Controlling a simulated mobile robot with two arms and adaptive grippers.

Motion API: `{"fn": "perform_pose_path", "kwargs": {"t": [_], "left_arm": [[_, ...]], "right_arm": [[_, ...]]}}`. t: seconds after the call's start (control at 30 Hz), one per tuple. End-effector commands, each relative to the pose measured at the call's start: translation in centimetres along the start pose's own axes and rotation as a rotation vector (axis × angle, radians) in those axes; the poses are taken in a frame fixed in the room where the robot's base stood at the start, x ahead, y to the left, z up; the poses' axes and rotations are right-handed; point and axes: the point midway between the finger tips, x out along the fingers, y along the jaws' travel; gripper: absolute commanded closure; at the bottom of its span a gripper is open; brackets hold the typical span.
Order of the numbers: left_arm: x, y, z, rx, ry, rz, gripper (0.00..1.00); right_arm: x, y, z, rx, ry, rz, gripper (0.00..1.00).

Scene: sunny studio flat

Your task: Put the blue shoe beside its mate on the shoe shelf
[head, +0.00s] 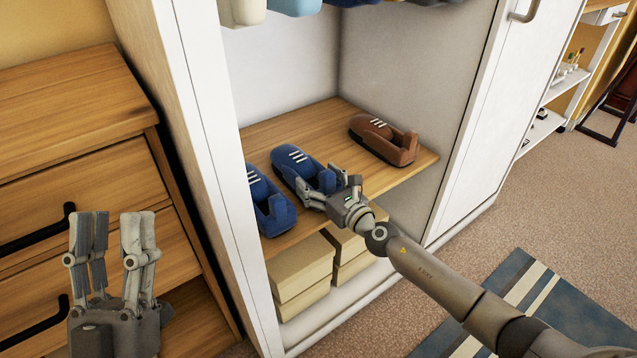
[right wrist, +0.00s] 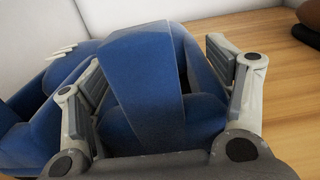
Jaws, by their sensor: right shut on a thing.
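A blue shoe (head: 298,165) with white laces is on the wooden shoe shelf (head: 300,125), toe pointing to the back. My right gripper (head: 322,192) is shut on its heel; in the right wrist view the heel (right wrist: 145,85) fills the space between the fingers. The shoe is at the board's level; whether its sole rests fully on it is hidden. Its blue mate (head: 268,205) stands close on its left, partly behind the cabinet's side panel, and shows at the left of the right wrist view (right wrist: 40,112). My left gripper (head: 113,240) is open and empty before the drawers.
A brown shoe (head: 385,140) stands on the right of the same shelf, with bare board between. Boxes (head: 302,272) fill the space below. Clothes hang above. The cabinet's white side panel (head: 205,150) stands close left of the shoes. A wooden dresser (head: 75,110) is further left.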

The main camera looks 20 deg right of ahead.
Motion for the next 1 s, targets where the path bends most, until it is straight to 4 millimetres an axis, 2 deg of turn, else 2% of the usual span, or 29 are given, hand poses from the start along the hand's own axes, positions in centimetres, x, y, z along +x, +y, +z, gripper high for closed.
{"fn": "perform_pose_path", "kwargs": {"t": [0.37, 0.4, 0.53, 1.0], "left_arm": [[-0.05, 0.05, -0.44, -0.001, 0.025, 0.001, 0.60], [-0.02, 0.06, -0.53, -0.001, 0.028, 0.001, 0.60], [-0.01, 0.06, -0.54, -0.001, 0.028, 0.001, 0.60], [0.10, 0.06, -0.33, -0.001, 0.014, 0.001, 0.60]], "right_arm": [[0.04, -0.02, 0.03, 0.000, -0.003, -0.001, 0.59], [0.00, 0.01, -0.10, 0.000, 0.000, 0.000, 0.20], [0.00, 0.00, -0.09, 0.000, 0.000, 0.000, 0.03], [0.00, 0.00, 0.07, -0.001, 0.000, 0.000, 0.03]]}}
